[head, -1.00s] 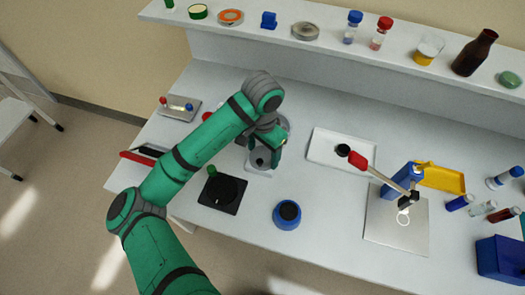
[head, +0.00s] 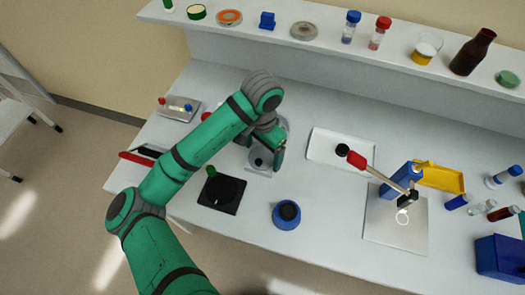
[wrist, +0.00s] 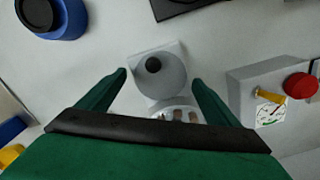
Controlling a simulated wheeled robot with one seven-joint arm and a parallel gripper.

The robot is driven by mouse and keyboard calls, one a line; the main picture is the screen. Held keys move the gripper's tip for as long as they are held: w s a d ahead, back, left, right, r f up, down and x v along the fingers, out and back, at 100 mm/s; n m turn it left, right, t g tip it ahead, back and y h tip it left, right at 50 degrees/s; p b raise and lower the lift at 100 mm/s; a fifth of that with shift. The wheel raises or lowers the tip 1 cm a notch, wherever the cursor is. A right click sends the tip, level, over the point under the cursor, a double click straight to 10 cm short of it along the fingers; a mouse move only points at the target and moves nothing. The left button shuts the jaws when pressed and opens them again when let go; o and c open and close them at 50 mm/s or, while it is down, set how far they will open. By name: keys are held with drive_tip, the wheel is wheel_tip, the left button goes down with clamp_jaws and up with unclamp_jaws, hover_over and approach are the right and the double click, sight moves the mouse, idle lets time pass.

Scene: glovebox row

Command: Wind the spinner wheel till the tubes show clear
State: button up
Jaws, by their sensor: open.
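The spinner has a grey round wheel (wrist: 168,80) with a black knob (wrist: 153,65), on a pale base. In the head view the wheel (head: 261,161) is partly covered by my gripper (head: 266,148). In the wrist view my open, empty gripper (wrist: 160,77) has one finger at each side of the wheel; I cannot tell whether either finger touches it. Behind the wheel, the tubes (wrist: 179,116) sit in a round holder, partly hidden by my gripper's dark edge. They are too small to tell whether they show clear.
A gauge box with a red knob (wrist: 299,85) stands right of the spinner in the wrist view.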

sight(263, 157)
wheel_tip(263, 157, up, 11)
drive_tip(key=shift+f, duration=0.2)
idle(0.3)
drive_tip(key=shift+d, duration=0.1)
idle(0.7)
